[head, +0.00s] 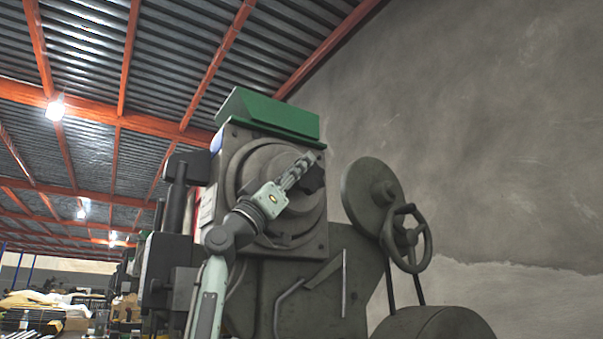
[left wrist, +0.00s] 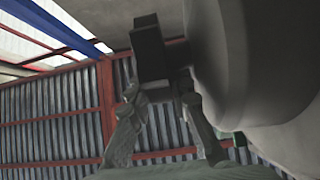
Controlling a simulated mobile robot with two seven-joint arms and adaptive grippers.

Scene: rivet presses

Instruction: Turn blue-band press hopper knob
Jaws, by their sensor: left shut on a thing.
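The press (head: 320,240) is a grey-green machine with a green hopper (head: 268,115) on top. A small blue patch (head: 216,143) shows at its upper left edge. A dark knob (head: 314,180) sits on the round plate of the press face, below the hopper. My left gripper (head: 305,163) reaches up from the lower left and is shut on the knob, covering part of it. In the left wrist view, the dark blocky knob (left wrist: 150,45) stands between and beyond the gripper's two fingers (left wrist: 164,100). My right gripper is in neither view.
A large round wheel (head: 371,196) and a spoked handwheel (head: 407,238) stand at the right of the press. Dark cylinders (head: 176,195) stick up at its left. A bare wall (head: 480,130) is behind. Cluttered goods (head: 45,310) lie at the far lower left.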

